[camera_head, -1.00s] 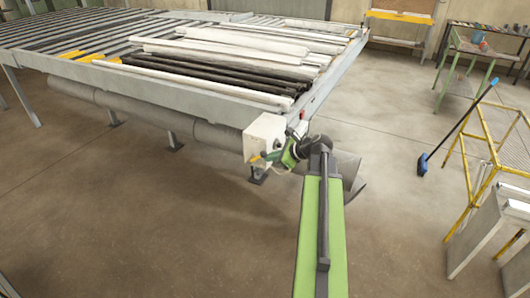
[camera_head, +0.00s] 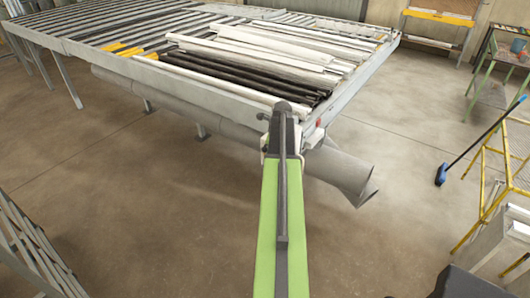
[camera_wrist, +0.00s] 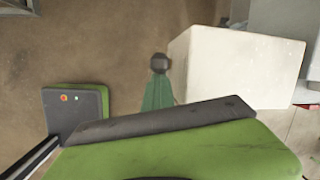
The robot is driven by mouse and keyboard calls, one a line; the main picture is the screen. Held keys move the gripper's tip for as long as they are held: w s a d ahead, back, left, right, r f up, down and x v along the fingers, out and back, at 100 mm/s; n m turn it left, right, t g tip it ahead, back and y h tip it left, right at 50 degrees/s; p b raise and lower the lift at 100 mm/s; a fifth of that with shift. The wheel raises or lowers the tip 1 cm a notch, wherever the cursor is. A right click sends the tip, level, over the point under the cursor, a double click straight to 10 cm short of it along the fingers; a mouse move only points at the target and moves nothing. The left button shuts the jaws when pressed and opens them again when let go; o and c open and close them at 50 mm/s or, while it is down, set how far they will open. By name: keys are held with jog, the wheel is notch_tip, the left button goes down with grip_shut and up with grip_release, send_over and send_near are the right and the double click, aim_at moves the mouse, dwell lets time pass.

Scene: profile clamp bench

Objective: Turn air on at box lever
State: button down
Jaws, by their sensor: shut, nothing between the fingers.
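The white box (camera_wrist: 237,65) is right of centre in the wrist view, with one pale face towards the camera. In the head view my raised arm covers it almost fully. Its lever does not show in either current view. My gripper (camera_wrist: 160,63) appears in the wrist view as a green tapered finger shape with a dark tip, just left of the box. It is shut and empty. Whether the tip touches the box cannot be told. In the head view my gripper is hidden behind my green arm.
The bench (camera_head: 205,97) with white and black profiles lies behind my arm. A grey pipe (camera_head: 335,168) runs under it and sticks out to the right. A blue broom (camera_head: 441,175) and a yellow frame (camera_head: 490,185) stand at right. The floor between is clear.

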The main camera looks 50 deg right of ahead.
jog(key=shift+w+d+r, duration=0.25)
jog(key=shift+w+d, duration=0.05)
dwell(0.4)
jog(key=s+p+v, duration=0.1)
jog(key=p+v, duration=1.5)
jog(key=v, duration=0.1)
jog(key=shift+p, duration=0.4)
jog(key=shift+a, duration=0.1)
